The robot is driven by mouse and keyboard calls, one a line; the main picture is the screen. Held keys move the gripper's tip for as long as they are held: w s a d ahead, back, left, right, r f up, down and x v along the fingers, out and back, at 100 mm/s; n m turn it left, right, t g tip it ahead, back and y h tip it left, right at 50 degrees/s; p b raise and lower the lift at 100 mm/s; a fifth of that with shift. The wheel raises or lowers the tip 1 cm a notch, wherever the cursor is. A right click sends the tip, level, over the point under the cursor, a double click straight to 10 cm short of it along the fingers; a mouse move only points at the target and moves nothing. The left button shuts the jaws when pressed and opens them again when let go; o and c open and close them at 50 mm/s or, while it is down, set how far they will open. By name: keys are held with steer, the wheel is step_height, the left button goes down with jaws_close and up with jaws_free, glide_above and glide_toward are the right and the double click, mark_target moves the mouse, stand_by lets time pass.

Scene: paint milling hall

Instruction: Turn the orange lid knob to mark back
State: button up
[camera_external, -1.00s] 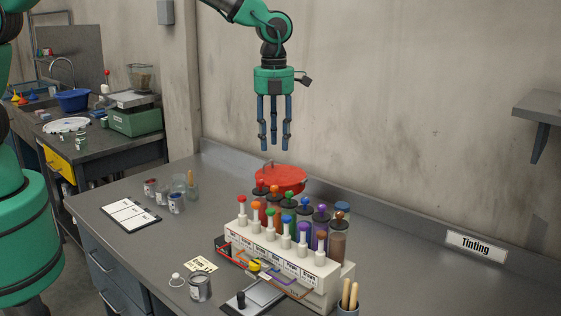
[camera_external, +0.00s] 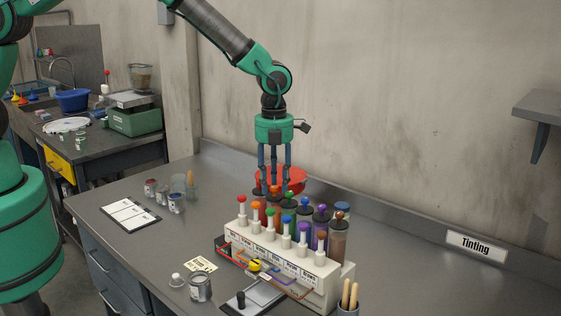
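The orange lid knob (camera_external: 274,189) is on a dark lid in the back row of the tinting rack, near its left end. My gripper (camera_external: 274,187) points straight down with its fingertips at the height of this knob. The fingers look spread and partly cover the neighbouring lids; I cannot tell whether any touches the knob. The mark at the back of the lid cannot be made out. A green knob (camera_external: 290,196) and a blue knob (camera_external: 305,202) sit on the lids to the right.
The white rack (camera_external: 290,262) holds a front row of several coloured plungers. A red round container (camera_external: 294,178) stands close behind the lids.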

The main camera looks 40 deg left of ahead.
steer(key=shift+f, duration=0.1)
jaws_close()
